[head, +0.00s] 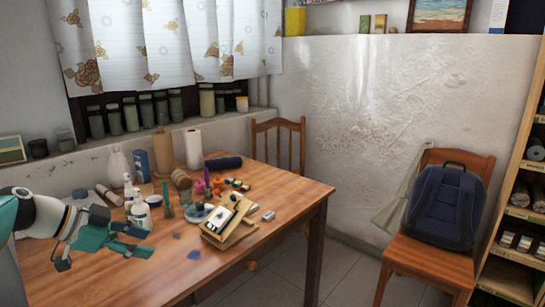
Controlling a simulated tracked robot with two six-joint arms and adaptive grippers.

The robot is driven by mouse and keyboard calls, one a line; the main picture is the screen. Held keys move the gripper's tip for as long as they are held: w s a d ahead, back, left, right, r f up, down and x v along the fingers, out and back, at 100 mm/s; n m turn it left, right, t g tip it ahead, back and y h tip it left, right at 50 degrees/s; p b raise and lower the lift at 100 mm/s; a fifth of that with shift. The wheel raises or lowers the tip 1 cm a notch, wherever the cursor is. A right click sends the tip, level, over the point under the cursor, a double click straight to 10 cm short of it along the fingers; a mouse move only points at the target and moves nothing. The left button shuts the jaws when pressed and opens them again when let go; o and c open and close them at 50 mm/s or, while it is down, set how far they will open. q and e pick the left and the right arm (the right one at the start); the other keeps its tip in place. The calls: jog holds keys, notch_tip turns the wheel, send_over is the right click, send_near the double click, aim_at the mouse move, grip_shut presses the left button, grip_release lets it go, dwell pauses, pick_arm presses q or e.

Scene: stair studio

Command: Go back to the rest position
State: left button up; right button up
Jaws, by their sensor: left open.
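My left gripper (104,240) comes in from the left edge over the near left part of the wooden table (150,274). My right gripper is not in view.
Bottles, paint pots, a paper roll (193,149) and a small wooden easel (229,226) crowd the table's middle and back. The table's near right part is clear. A chair (427,262) with a blue backpack (442,207) and a shelf (520,200) stand at the right.

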pick_arm(q)
jog(key=s+d+f+n+g, duration=0.1)
jog(key=s+d+f+g, duration=0.2)
jog(key=f, duration=0.8)
jog(key=s+d+f+n+g, duration=0.1)
jog(key=s+d+f+g, duration=0.3)
jog(key=f, duration=0.7)
jog(key=s+d+f+n, duration=0.15)
jog(key=d+f, duration=0.35)
jog(key=f, duration=0.6)
jog(key=s+d+f+n+g+y, duration=0.1)
jog(key=s+d+f+n+y, duration=0.15)
jog(key=s+f, duration=0.7)
jog(key=s+d+f+n+y, duration=0.15)
jog(key=s+f+n, duration=0.35)
jog(key=s, duration=0.8)
jog(key=w+r+n+t+p, duration=0.2)
jog(key=w+r+n+p, duration=0.2)
jog(key=r+p, duration=1.1)
jog(key=shift+a+r+p, duration=0.3)
jog(key=shift+r+p, duration=0.05)
jog(key=shift+p, duration=0.35)
